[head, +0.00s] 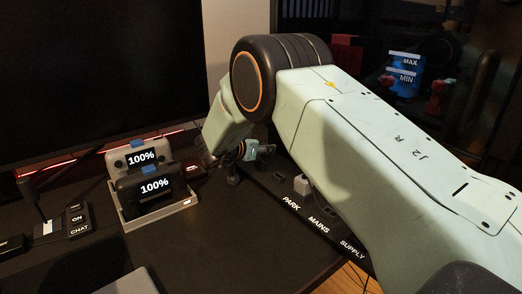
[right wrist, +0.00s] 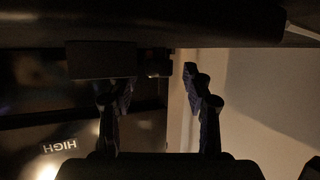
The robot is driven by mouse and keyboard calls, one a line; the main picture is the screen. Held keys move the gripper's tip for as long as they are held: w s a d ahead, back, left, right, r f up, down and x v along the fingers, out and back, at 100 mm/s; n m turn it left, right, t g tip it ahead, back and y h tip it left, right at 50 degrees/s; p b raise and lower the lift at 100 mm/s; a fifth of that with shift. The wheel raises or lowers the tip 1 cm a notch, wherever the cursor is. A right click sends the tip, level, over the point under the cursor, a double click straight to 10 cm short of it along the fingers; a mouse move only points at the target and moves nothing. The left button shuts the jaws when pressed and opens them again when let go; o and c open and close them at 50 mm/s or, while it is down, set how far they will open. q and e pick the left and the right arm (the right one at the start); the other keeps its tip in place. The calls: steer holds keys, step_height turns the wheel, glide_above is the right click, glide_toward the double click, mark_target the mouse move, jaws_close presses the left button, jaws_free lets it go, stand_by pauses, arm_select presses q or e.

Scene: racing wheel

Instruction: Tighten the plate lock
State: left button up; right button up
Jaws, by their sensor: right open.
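My right arm reaches in from the right in the head view, and its gripper (head: 232,165) is low over the back of the desk, partly hidden by the arm. In the right wrist view the two fingers of this gripper (right wrist: 158,85) stand apart with a gap between them. A dark block (right wrist: 102,58) is close to the left fingertip; I cannot tell whether they touch. A dark horizontal bar (right wrist: 150,30) crosses above the fingertips. I cannot make out clearly which part is the plate lock. My left gripper is not in view.
Two devices reading 100% (head: 150,185) stand in a pale tray (head: 160,217) on the dark desk (head: 200,250). A strip marked PARK, MAINS, SUPPLY (head: 318,219) runs along the desk's right edge. A large monitor (head: 90,70) stands behind. The middle of the desk is clear.

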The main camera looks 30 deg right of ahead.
steer(key=shift+d, duration=0.15)
steer(key=shift+c, duration=0.2)
jaws_close()
stand_by(0.3)
